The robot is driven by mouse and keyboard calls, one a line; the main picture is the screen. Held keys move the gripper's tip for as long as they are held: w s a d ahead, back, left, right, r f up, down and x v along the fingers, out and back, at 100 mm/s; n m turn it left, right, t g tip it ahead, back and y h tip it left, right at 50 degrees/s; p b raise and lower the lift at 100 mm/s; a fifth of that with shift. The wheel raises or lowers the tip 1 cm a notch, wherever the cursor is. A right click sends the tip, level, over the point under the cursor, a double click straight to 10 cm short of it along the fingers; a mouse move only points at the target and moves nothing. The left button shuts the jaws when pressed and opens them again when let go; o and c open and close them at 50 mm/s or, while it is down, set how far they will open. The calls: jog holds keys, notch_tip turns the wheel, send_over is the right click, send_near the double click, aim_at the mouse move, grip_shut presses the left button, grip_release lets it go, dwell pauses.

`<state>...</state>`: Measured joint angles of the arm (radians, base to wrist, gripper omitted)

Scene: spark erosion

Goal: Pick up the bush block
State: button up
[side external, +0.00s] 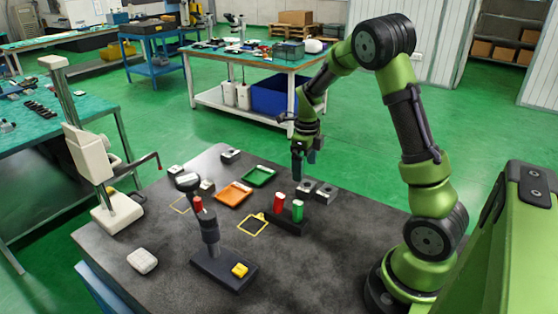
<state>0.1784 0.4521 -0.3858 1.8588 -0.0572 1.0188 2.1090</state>
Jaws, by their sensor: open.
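Two small grey blocks with dark round marks on top stand side by side at the back right of the dark table; they are the left block (305,187) and the right block (326,194). Another small grey block (230,155) lies at the back edge. I cannot tell which of these is the bush block. My gripper (304,167) is open, pointing down with nothing seen in it. It is just above and behind the left block of the pair, apart from it as far as I can tell.
A dark holder (290,224) with red and green cylinders stands in front of the pair. An orange tray (234,194), a green tray (259,176), a dark stand (223,268) and a white measuring stand (117,212) are further left. The front right tabletop is clear.

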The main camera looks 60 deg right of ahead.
aim_at(306, 182)
jog(key=shift+s+d+f, duration=0.1)
jog(key=shift+s+f, duration=0.1)
jog(key=shift+f, duration=1.55)
jog(key=shift+s+d+f, duration=0.1)
jog(key=shift+s+f, duration=0.1)
jog(key=shift+f, duration=1.5)
jog(key=shift+r, duration=0.1)
jog(key=c, duration=1.5)
jog(key=shift+c, duration=0.2)
